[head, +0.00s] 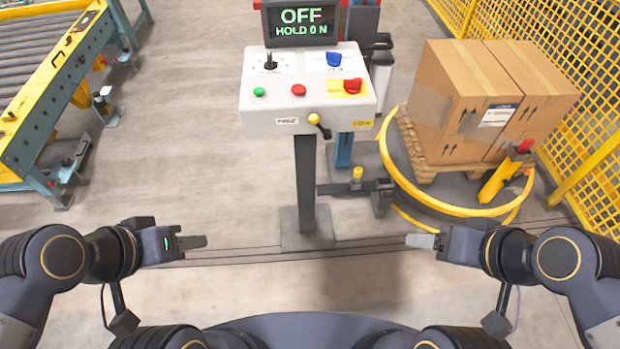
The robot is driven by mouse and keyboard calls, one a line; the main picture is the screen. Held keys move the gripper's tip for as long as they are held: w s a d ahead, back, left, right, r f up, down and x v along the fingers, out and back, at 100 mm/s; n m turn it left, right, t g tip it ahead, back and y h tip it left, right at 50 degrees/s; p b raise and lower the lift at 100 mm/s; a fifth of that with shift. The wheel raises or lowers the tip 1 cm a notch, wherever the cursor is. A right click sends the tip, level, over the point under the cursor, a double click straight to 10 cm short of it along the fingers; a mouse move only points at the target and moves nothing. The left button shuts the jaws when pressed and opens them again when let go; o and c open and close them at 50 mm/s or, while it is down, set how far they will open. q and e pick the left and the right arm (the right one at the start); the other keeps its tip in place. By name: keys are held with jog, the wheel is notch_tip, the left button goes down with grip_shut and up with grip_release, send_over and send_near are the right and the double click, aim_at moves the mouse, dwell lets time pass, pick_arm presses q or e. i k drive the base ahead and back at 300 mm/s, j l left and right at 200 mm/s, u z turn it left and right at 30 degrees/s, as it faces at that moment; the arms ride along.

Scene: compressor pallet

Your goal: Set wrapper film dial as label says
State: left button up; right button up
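The wrapper control box (310,85) stands on a post, with a blue dial (334,60) at its upper right and a black knob (270,62) at its upper left. Print around both is too small to read. The display (302,20) above reads "OFF" and "HOLD 0 N". A white label (497,115) is on a carton of the pallet load; its text is unreadable. My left gripper (200,242) and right gripper (412,241) are low on either side of the post, apart from the box. Each shows nearly edge-on, with nothing visible held.
The box also has a green button (259,92), a red button (298,90), a red switch on yellow (352,86) and a yellow-knobbed lever (316,121). Cartons (450,90) stand inside a yellow ring (440,207). A roller conveyor (50,75) is left, yellow fencing (590,60) right.

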aim_at(335, 59)
jog(key=i+j, duration=0.1)
jog(key=i, duration=0.45)
jog(key=i+j+u, duration=0.1)
jog(key=i, duration=0.45)
